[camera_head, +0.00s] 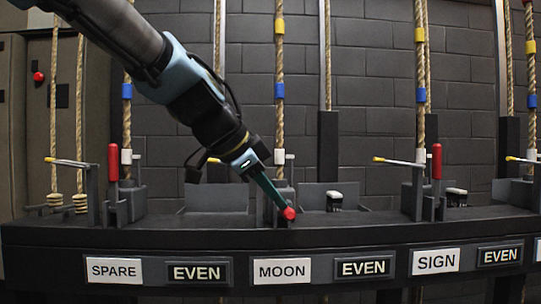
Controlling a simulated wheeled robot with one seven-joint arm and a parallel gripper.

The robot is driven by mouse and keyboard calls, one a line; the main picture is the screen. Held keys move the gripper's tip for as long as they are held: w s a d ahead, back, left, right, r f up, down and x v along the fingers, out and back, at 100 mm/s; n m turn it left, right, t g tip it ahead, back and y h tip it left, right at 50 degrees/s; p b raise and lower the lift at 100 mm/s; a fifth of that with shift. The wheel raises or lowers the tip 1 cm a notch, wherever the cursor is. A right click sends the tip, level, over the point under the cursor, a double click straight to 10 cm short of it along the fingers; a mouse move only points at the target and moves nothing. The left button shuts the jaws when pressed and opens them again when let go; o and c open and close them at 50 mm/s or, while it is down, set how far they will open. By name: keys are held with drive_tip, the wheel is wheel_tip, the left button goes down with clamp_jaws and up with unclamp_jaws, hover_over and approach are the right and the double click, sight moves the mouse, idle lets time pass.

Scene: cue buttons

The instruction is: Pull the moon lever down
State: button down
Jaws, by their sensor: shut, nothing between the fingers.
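The moon lever's red handle (289,213) shows as a round red end at the front of the shelf, above the white MOON plate (282,271). It points toward the camera, unlike the upright red levers at SPARE and SIGN. My gripper (281,203) comes down from the upper left, its narrow teal fingers shut and their tips at the red end. I cannot tell whether they touch it. My fingers and wrist hide part of the moon lever's base.
The red SPARE lever (113,163) stands to the left and the red SIGN lever (437,168) to the right. Yellow-tipped thin handles, such as one by SIGN (395,161), jut over the dark shelf (180,238). Ropes (280,130) with coloured bands hang behind.

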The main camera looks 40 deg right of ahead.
drive_tip(key=shift+s+a+f, duration=0.25)
drive_tip(key=shift+s+f, duration=0.05)
drive_tip(key=shift+f, duration=0.4)
drive_tip(key=p+v, duration=0.2)
drive_tip(key=v, duration=0.9)
drive_tip(key=shift+w+d+r+p, duration=0.25)
drive_tip(key=shift+w+r+p, duration=0.1)
drive_tip(key=shift+r, duration=0.25)
